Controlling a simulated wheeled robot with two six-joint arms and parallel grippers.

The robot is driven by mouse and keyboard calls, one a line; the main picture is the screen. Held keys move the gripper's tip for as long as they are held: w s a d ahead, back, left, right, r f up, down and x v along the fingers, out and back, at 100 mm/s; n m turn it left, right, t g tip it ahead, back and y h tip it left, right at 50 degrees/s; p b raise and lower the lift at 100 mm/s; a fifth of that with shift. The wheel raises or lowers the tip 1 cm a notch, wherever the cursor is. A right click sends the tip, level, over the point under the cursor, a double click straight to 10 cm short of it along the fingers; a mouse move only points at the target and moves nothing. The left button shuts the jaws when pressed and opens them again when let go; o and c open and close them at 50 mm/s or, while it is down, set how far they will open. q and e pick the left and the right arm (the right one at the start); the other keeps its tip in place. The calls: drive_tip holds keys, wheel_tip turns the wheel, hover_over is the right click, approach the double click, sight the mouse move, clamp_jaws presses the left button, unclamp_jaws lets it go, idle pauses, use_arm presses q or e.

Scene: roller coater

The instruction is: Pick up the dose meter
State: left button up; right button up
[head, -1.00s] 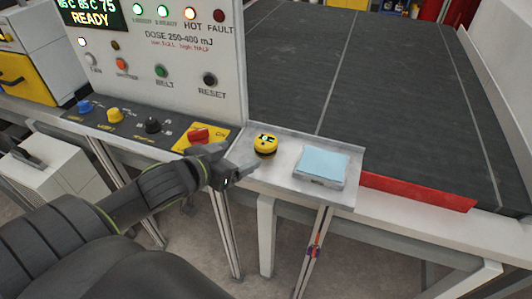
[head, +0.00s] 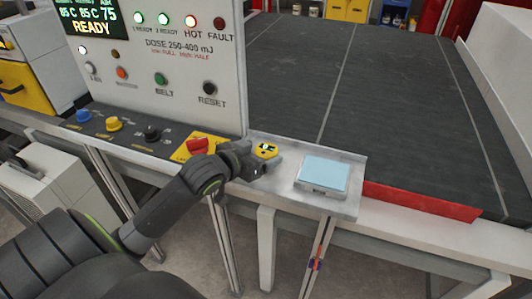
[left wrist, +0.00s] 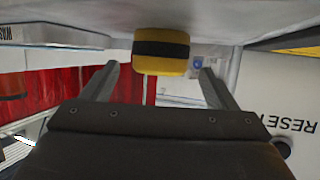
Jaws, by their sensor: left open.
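The dose meter is a small yellow puck (head: 265,150) with a dark band and a small display on top. It sits on the grey metal shelf (head: 333,206) beside the control panel. My left gripper (head: 259,164) is open, low at the front of the meter, and partly covers it in the head view. In the left wrist view the yellow and black meter (left wrist: 161,50) appears ahead, between and just beyond the two spread fingers (left wrist: 156,82). I cannot tell whether the fingers touch it. My right gripper is not in view.
A light blue pad (head: 324,173) on a small base lies right of the meter. The control panel (head: 165,65) stands behind and left, with a red switch (head: 197,146) close to my gripper. A dark conveyor belt (head: 370,100) with a red edge strip lies behind the shelf.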

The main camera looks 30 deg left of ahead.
use_arm(q)
drive_tip(key=shift+x, duration=1.15)
drive_tip(key=c, duration=1.2)
drive_tip(key=shift+r, duration=0.1)
